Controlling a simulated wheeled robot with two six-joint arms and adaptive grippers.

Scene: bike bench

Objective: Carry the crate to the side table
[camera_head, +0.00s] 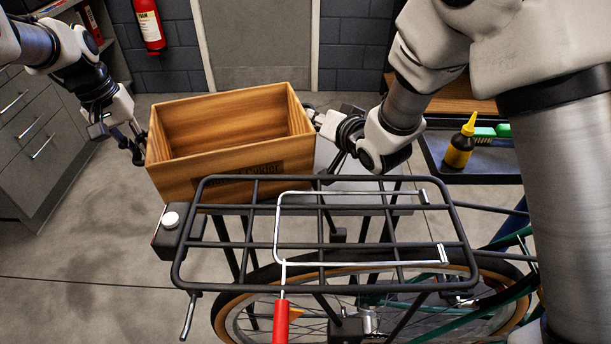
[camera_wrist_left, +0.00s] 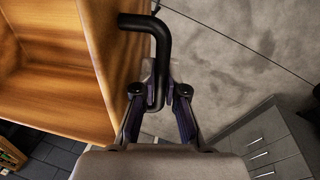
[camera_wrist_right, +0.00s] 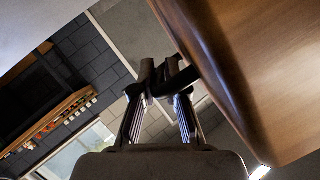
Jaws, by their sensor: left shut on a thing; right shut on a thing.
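The wooden crate (camera_head: 230,172) is an open box with dark lettering on its near side; the inside that shows is empty. My left gripper (camera_head: 136,150) is shut on the black bent handle (camera_wrist_left: 160,60) at the crate's left end. My right gripper (camera_head: 322,120) is at the right end, shut on a black handle (camera_wrist_right: 170,78) beside the crate wall (camera_wrist_right: 245,70). The crate's underside is hidden. I cannot tell for certain which surface is the side table.
The black bike rack (camera_head: 225,245) stands in front, over a wheel (camera_head: 240,320), with a red-handled tool (camera_head: 281,318). A grey flat surface (camera_head: 365,198) shows behind the rack. A dark tray (camera_head: 440,172) with a yellow bottle (camera_head: 460,148) is at right. Grey drawers (camera_head: 35,140) stand left; floor there is clear.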

